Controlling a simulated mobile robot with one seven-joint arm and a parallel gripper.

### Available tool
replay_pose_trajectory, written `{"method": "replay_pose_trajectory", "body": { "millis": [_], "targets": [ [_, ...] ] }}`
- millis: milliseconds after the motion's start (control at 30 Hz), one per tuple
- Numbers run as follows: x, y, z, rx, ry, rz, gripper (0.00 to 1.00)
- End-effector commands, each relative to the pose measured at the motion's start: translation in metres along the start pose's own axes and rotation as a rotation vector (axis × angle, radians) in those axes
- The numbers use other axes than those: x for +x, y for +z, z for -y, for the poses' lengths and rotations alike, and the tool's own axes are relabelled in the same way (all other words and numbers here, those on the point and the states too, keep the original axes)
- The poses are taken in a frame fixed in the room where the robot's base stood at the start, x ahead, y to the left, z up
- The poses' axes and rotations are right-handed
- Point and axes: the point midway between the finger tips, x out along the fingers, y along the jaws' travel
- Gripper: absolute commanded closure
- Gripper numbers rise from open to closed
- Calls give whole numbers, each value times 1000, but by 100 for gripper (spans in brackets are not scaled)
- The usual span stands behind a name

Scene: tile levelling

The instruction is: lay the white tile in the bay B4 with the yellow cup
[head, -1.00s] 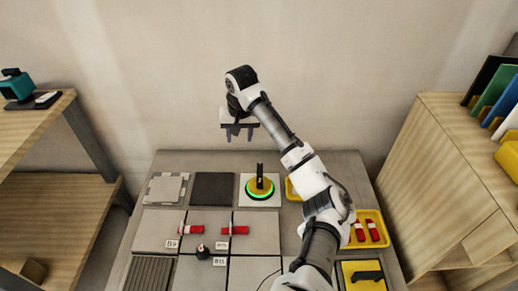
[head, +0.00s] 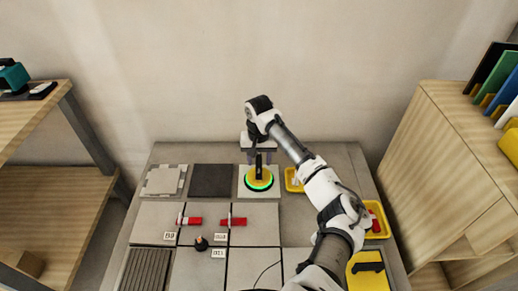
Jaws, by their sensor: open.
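The yellow cup (head: 260,184) has a black upright handle and a glowing green ring round its base. It stands on the white tile (head: 244,191), a pale square at the back of the bench. My gripper (head: 258,156) is open, pointing down at the cup's handle, with a finger showing on each side of it. I cannot tell whether the fingers touch the handle. Small labels stand by the bays, such as one near the middle (head: 220,237), but they are too small to read surely, so I cannot tell which bay is B4.
A dark tile (head: 212,181) and a grey notched tile (head: 164,181) lie left of the white tile. Red-and-white clamps (head: 189,221) (head: 234,221) and a small dark knob (head: 201,243) sit among the laid tiles. Yellow trays (head: 293,183) are at the right, partly behind my arm.

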Motion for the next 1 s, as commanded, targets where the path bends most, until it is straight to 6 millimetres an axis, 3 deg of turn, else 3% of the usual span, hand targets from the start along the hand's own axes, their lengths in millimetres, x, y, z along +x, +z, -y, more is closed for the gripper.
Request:
{"method": "replay_pose_trajectory", "body": {
  "millis": [200,500,867,967,1000],
  "targets": [
    [18,0,0,1,0,1,55],
    [20,0,0,0,0,0,55],
    [19,0,0,0,0,0,100],
    [19,0,0,0,0,0,100],
    [19,0,0,0,0,0,81]
  ]
}}
